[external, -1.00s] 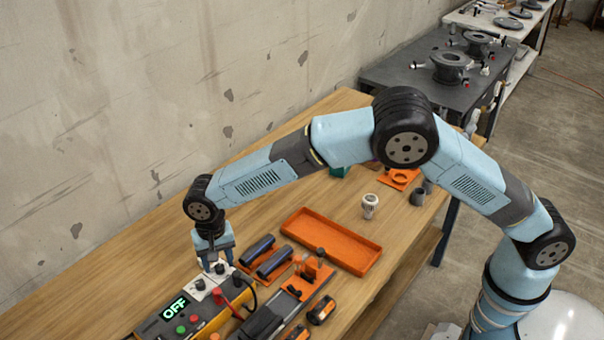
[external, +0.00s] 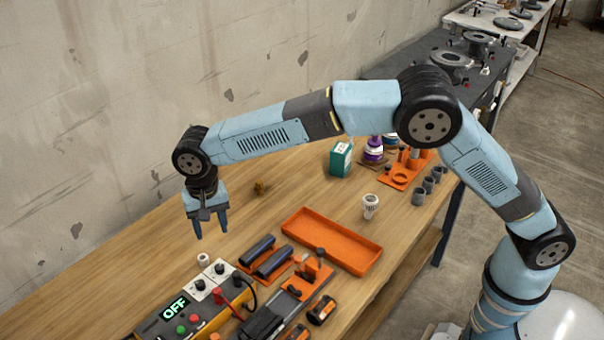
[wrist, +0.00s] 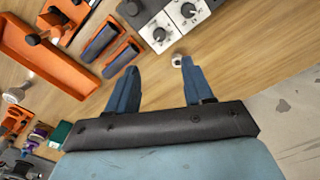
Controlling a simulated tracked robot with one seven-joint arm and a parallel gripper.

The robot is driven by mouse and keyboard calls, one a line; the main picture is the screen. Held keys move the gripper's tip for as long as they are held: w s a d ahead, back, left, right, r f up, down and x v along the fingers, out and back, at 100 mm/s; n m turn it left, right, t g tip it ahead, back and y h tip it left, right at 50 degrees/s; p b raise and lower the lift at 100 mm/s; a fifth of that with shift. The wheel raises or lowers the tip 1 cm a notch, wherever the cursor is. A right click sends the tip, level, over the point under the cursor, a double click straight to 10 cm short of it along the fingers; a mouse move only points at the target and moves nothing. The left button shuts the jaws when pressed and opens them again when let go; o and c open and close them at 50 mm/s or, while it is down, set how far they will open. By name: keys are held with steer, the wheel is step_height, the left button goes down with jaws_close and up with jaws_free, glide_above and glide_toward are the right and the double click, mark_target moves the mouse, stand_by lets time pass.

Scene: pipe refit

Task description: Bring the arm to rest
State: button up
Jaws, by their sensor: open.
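My gripper (external: 210,222) hangs fingers-down above the wooden bench near the wall, open and empty. In the external view it is raised behind the yellow-and-grey control box (external: 195,305), whose display reads OFF. In the wrist view the two blue fingers of my gripper (wrist: 158,78) are spread apart, with bare wood between them. A small white cylindrical piece (external: 203,260) stands on the bench behind the box, below my gripper; it also shows near the right fingertip in the wrist view (wrist: 177,60).
An empty orange tray (external: 330,240) lies mid-bench. Two dark cylinders (external: 265,256) lie in an orange holder beside the box. A white bulb-like part (external: 370,206), a green box (external: 340,159) and grey fittings (external: 430,184) stand further right. The bench's far left is clear.

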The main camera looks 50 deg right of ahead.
steer(key=s+d+r+n+t, duration=0.1)
steer(key=s+d+r, duration=0.3)
steer(key=d+r, duration=0.45)
steer(key=s+d+r+n+y, duration=0.1)
steer(key=s+d+r, duration=0.35)
steer(key=d, duration=0.65)
steer(key=s+d+r+t, duration=0.1)
steer(key=s+d+r, duration=0.2)
steer(key=d+r, duration=0.5)
steer(key=s+d+n+t, duration=0.2)
steer(key=s+d, duration=1.1)
steer(key=s, duration=0.2)
steer(key=s+d+f+n, duration=0.1)
steer(key=s+d+f, duration=0.1)
steer(key=s, duration=0.5)
steer(key=s+d+f+n+t+h, duration=0.1)
steer(key=s+d+f, duration=0.1)
steer(key=s, duration=0.5)
steer(key=shift+d+f+t, duration=0.25)
steer(key=shift+d+t, duration=0.05)
steer(key=shift+d, duration=0.35)
steer(key=shift+c, duration=0.3)
